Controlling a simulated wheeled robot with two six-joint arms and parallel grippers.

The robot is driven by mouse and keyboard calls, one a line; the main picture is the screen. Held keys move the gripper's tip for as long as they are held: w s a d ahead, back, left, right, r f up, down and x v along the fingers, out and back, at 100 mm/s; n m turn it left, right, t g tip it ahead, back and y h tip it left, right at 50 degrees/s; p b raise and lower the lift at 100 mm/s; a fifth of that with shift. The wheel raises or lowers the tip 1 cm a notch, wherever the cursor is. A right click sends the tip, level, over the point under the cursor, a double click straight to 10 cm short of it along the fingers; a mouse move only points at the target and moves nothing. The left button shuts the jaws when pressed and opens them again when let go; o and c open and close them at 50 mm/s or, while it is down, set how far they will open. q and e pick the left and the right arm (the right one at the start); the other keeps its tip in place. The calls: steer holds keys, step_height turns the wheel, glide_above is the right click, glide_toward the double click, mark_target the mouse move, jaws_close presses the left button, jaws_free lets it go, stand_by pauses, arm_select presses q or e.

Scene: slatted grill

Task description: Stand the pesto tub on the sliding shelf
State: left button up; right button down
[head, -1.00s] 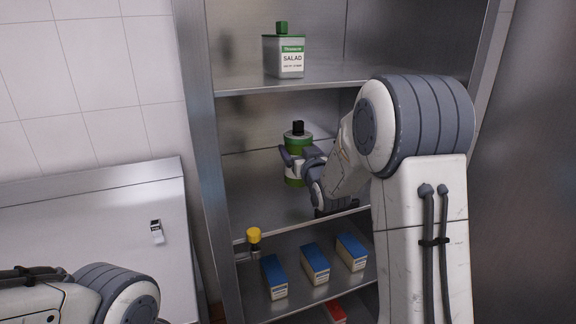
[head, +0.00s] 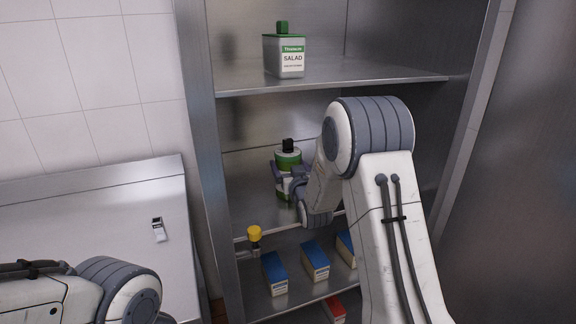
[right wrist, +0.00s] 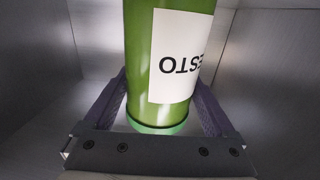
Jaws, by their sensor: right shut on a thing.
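The pesto tub (head: 288,158) is a green cylinder with a white label and a dark cap. It is upright inside the metal cabinet, over the middle shelf (head: 252,212). I cannot tell whether its base touches that shelf. My right gripper (head: 287,174) is shut around the tub's body. In the right wrist view the tub (right wrist: 170,112) stands between both fingers, its label lettering upside down. The right hand partly hides the tub's lower part in the head view. No shelf is clearly marked as the sliding one. My left gripper is out of view.
A grey salad container (head: 284,54) with a green cap stands on the upper shelf. The cabinet's left post (head: 208,180) stands close by.

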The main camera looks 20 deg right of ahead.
jaws_free()
steer(key=shift+r+p, duration=0.15)
steer(key=shift+p, duration=0.15)
steer(key=s+a+b, duration=0.1)
steer(key=s+b, duration=0.2)
steer(key=s, duration=0.9)
